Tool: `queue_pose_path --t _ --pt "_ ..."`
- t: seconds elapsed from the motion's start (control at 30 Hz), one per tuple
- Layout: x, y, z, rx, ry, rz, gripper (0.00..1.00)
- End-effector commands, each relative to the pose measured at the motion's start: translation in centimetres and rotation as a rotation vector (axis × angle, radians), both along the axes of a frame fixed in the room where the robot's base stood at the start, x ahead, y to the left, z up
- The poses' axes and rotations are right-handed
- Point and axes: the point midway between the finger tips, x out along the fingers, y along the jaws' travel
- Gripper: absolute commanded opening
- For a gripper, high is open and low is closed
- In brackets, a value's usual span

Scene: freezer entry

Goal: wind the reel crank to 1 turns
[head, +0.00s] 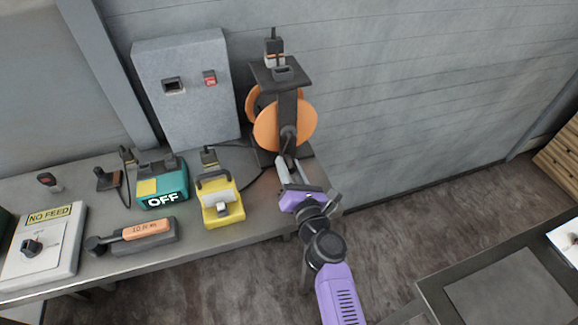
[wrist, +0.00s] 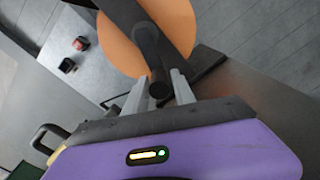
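The reel (head: 272,130) has orange discs on a black stand and stands on the right end of the bench. Its dark crank arm (head: 288,112) runs down the front of the disc to a round black knob (wrist: 160,88). My gripper (head: 288,160) is just below the crank, with its grey fingers pointing up at it. In the wrist view, the fingers (wrist: 156,88) are apart, one on each side of the knob. I cannot tell whether they touch it. The disc (wrist: 150,35) fills the top of that view.
A grey wall box (head: 185,90) with a red switch is left of the reel. On the bench (head: 255,228) are a yellow device (head: 222,205), a teal "OFF" box (head: 163,185), an orange-handled tool (head: 145,230) and a "NO FEED" panel (head: 45,245). Open floor (head: 420,190) is to the right.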

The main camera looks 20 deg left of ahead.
Motion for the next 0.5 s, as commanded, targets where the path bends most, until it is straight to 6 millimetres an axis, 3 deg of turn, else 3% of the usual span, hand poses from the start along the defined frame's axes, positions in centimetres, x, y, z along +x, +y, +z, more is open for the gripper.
queue_pose_path --t 0.5 --pt "-0.86 -0.61 0.07 -0.002 -0.001 0.000 0.45"
